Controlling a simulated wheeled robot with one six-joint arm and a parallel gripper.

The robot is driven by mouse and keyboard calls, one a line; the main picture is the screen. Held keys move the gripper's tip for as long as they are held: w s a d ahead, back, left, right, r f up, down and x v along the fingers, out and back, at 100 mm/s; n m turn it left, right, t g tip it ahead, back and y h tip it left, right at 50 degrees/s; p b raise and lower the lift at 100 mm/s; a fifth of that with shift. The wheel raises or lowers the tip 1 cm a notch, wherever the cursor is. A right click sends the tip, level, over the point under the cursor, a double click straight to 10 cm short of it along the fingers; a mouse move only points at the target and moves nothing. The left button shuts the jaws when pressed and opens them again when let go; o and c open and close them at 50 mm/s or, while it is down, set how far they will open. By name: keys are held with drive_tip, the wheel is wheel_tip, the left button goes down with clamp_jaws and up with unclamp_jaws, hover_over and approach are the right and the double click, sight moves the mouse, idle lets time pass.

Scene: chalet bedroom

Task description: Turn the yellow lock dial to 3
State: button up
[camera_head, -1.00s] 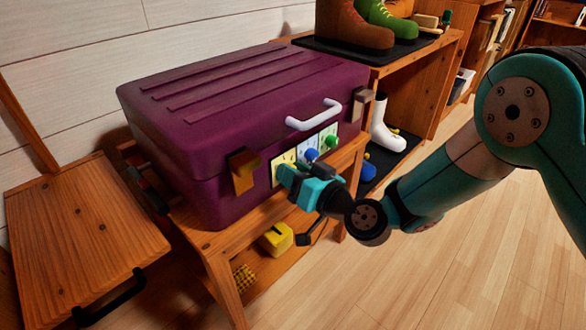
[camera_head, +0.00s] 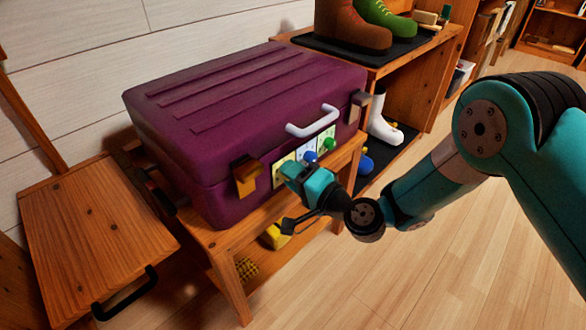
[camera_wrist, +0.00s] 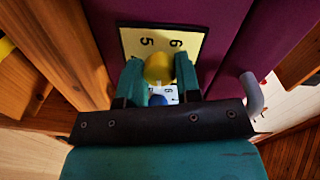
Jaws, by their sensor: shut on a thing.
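The purple suitcase (camera_head: 240,120) lies on a wooden bench, with a row of pale dial plates on its front. The yellow lock dial (camera_wrist: 159,68) shows in the wrist view, in front of a yellow plate (camera_wrist: 140,41) with the numbers 5 and 6 visible; its other numbers are hidden. My gripper (camera_wrist: 159,75) is shut on the yellow dial, one finger on each side. In the head view my gripper (camera_head: 292,172) covers the yellow dial. The blue dial (camera_head: 310,157) and green dial (camera_head: 330,144) are to its right. The yellow dial's pointer setting cannot be read.
A white handle (camera_head: 313,120) sticks out above the dials. The wooden bench (camera_head: 222,240) has a yellow object (camera_head: 275,237) underneath. White boots (camera_head: 382,125) stand in the rack at right. The floor at front right is clear.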

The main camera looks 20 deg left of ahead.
drive_tip(key=m+p, duration=0.2)
drive_tip(key=m, duration=0.4)
drive_tip(key=shift+g+p, duration=0.3)
drive_tip(key=shift+p, duration=0.1)
idle(0.3)
drive_tip(key=o, duration=0.9)
drive_tip(key=b+v, duration=0.5)
drive_tip(key=b, duration=0.2)
drive_tip(key=b+v, duration=0.6)
drive_tip(key=b, duration=0.1)
drive_tip(key=b+v, duration=0.6)
drive_tip(key=b, duration=0.1)
drive_tip(key=shift+d+f, duration=0.25)
